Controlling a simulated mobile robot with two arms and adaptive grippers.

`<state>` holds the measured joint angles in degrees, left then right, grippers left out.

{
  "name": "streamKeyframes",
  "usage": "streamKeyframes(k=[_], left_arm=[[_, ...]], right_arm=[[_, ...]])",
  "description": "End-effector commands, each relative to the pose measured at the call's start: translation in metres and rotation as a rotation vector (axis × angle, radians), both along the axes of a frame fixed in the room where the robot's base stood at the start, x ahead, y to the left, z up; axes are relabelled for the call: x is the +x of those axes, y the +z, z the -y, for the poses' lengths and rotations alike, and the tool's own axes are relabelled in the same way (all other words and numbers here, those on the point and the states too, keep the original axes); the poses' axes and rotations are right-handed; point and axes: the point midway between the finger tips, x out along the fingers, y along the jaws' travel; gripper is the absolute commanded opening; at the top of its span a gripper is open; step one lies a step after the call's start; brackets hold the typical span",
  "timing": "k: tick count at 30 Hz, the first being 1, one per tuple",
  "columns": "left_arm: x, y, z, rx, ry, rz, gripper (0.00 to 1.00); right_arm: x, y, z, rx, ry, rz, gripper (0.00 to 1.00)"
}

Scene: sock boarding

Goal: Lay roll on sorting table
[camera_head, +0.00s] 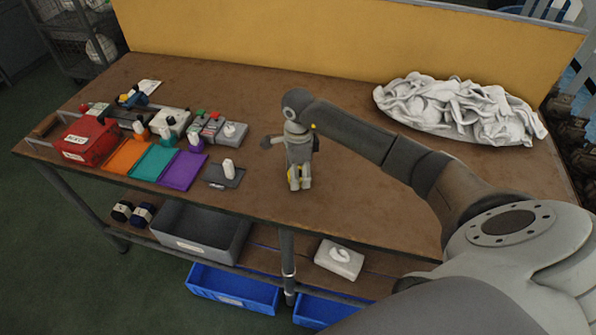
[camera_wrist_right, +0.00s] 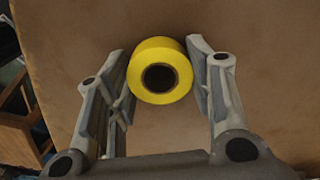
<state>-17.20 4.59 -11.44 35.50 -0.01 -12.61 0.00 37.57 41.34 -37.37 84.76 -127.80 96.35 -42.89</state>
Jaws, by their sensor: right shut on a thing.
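A yellow roll (camera_wrist_right: 160,54) with a dark core hole is between the fingers of my right gripper (camera_wrist_right: 162,75) in the right wrist view. The gripper is shut on it, with a finger on each side. In the head view the right gripper (camera_head: 299,180) points down over the middle of the brown sorting table (camera_head: 330,225), and a little yellow of the roll (camera_head: 292,174) shows at its fingertips. I cannot tell whether the roll touches the tabletop. My left gripper is not in view.
Orange (camera_head: 126,157), teal (camera_head: 152,163) and purple (camera_head: 180,171) mats, a red box (camera_head: 90,142) and small devices stand at the left. A white cloth pile (camera_head: 455,108) lies at the back right. A grey bin (camera_head: 200,232) is on the lower shelf. Table around the gripper is clear.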

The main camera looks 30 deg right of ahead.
Motion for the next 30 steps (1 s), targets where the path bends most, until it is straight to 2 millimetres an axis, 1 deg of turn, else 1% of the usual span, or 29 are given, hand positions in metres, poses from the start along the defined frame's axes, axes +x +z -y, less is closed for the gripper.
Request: streamKeyframes(k=[2, 3, 7, 16, 20, 23, 30], left_arm=[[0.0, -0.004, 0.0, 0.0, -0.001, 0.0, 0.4], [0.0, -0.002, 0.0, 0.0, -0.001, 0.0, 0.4], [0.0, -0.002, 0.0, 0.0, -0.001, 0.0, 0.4], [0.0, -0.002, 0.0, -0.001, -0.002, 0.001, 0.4], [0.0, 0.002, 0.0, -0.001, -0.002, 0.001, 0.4], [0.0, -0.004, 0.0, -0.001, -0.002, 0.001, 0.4], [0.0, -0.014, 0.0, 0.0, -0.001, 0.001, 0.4]], right_arm=[[0.0, -0.004, 0.0, 0.0, 0.0, 0.001, 0.25], [0.0, -0.002, 0.0, 0.0, 0.0, 0.001, 0.53], [0.0, -0.002, 0.0, 0.0, 0.0, 0.0, 0.7], [0.0, -0.002, 0.0, 0.0, 0.0, 0.0, 0.7], [0.0, 0.004, 0.0, 0.001, 0.0, 0.001, 0.7], [0.001, 0.018, 0.0, 0.0, 0.002, 0.005, 0.7], [0.002, 0.071, 0.0, -0.001, 0.001, 0.007, 0.7]])
